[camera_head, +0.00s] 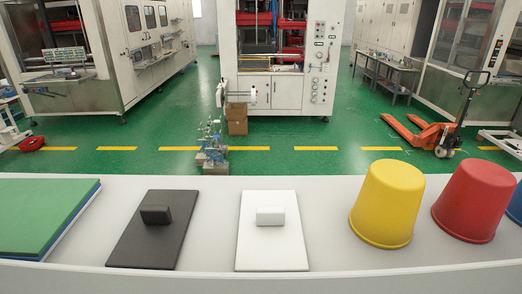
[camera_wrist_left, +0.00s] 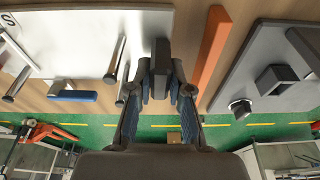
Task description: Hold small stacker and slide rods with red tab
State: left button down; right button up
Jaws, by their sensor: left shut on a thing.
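In the left wrist view, my left gripper (camera_wrist_left: 161,88) is shut on a dark grey block (camera_wrist_left: 160,62), with one finger on each side of it. A white board (camera_wrist_left: 85,35) marked with an "S" lies left of the gripper and carries several metal rods (camera_wrist_left: 115,60). A blue tab (camera_wrist_left: 72,95) sits at the board's lower edge. An orange-red bar (camera_wrist_left: 211,52) lies just right of the gripper, apart from it. What the block joins is hidden. Neither gripper shows in the head view, and my right gripper is in neither view.
In the head view, a pale counter holds green and blue sheets (camera_head: 40,215), a black plate (camera_head: 150,240), a white plate (camera_head: 270,245), a yellow bucket (camera_head: 387,205) and a red bucket (camera_head: 475,200).

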pick_arm(q)
jog(key=c, duration=1)
grip_release()
jog(key=shift+r, duration=0.1)
